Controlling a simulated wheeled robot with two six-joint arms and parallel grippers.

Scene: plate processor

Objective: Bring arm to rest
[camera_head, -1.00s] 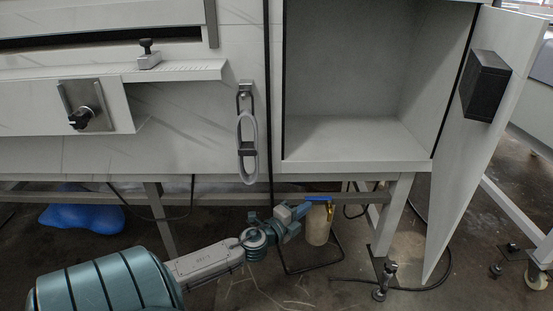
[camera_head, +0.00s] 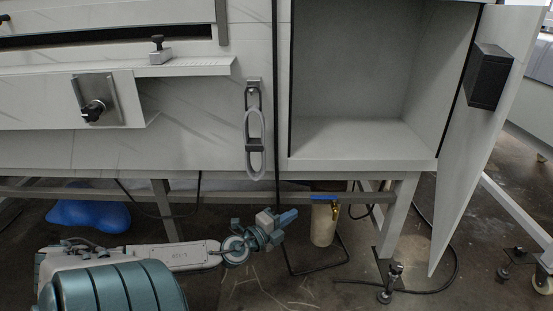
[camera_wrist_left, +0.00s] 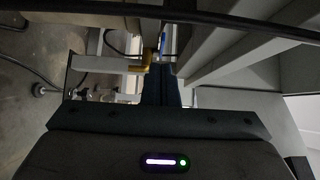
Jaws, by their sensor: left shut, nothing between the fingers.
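My left arm comes in from the lower left in the head view. Its left gripper (camera_head: 288,216) is shut and empty, low in front of the machine's lower frame, with the fingers pointing right. In the left wrist view the two dark fingers (camera_wrist_left: 160,84) lie together with nothing between them. Behind the fingertips are a brass fitting (camera_wrist_left: 147,58) and the machine's legs. My right gripper is in neither view.
The white machine (camera_head: 200,130) stands ahead with an open compartment (camera_head: 350,75) and its door (camera_head: 490,140) swung out right. A bottle with a blue-handled valve (camera_head: 323,222) stands under it. A blue object (camera_head: 88,212) lies on the floor at left. A cable (camera_head: 440,275) crosses the floor.

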